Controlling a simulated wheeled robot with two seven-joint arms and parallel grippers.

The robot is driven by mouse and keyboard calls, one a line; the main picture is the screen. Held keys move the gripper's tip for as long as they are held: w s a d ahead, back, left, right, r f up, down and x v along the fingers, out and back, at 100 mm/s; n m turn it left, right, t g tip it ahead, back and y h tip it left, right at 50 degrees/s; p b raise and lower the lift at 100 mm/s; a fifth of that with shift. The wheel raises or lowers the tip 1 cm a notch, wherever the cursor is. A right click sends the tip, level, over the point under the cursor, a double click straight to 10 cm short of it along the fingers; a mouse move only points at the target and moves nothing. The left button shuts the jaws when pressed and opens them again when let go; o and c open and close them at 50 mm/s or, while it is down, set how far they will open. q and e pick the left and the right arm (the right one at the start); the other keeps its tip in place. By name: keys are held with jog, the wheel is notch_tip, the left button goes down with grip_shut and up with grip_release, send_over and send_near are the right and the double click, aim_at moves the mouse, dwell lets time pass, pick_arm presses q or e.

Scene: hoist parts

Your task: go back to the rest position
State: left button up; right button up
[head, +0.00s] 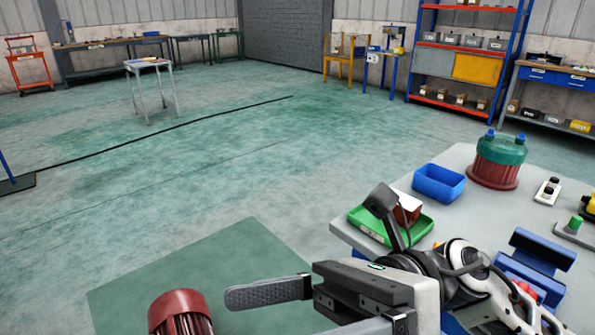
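My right gripper (285,313) reaches in from the lower right, in front of the table's near left corner. One dark finger points left; the other is mostly cut off by the bottom edge. The two stand apart, and nothing shows between them. A black block on a stalk rises from the wrist, in front of the green tray (428,230). My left gripper is not in view.
The grey table (400,178) at right bears a blue bin (438,184), a green-topped red housing (497,163) and a blue cradle (540,255). A reddish-brown cylinder (180,303) stands at bottom left by a dark green floor area (200,270). Open floor lies beyond.

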jog(key=w+d+f+n+t+h, duration=0.4)
jog(key=w+n+t, duration=0.3)
jog(key=n+t, duration=0.85)
jog(key=w+d+f+n+t+h, duration=0.2)
jog(key=w+d+f+n+t, duration=0.35)
jog(key=n+t, duration=1)
jog(key=s+d+f+m+g+h, duration=0.1)
jog(key=s+f+m+g+h, duration=0.1)
jog(key=f, duration=0.6)
jog(key=s+d+f+m+g+h, duration=0.2)
jog(key=f+g, duration=0.4)
jog(key=f, duration=0.3)
jog(key=s+d+f+m+g+h, duration=0.2)
jog(key=s+f+m+g+h, duration=0.2)
jog(key=f, duration=0.4)
jog(key=shift+d+f+m+h, duration=0.25)
jog(key=shift+m+h, duration=0.25)
jog(key=shift+h, duration=0.2)
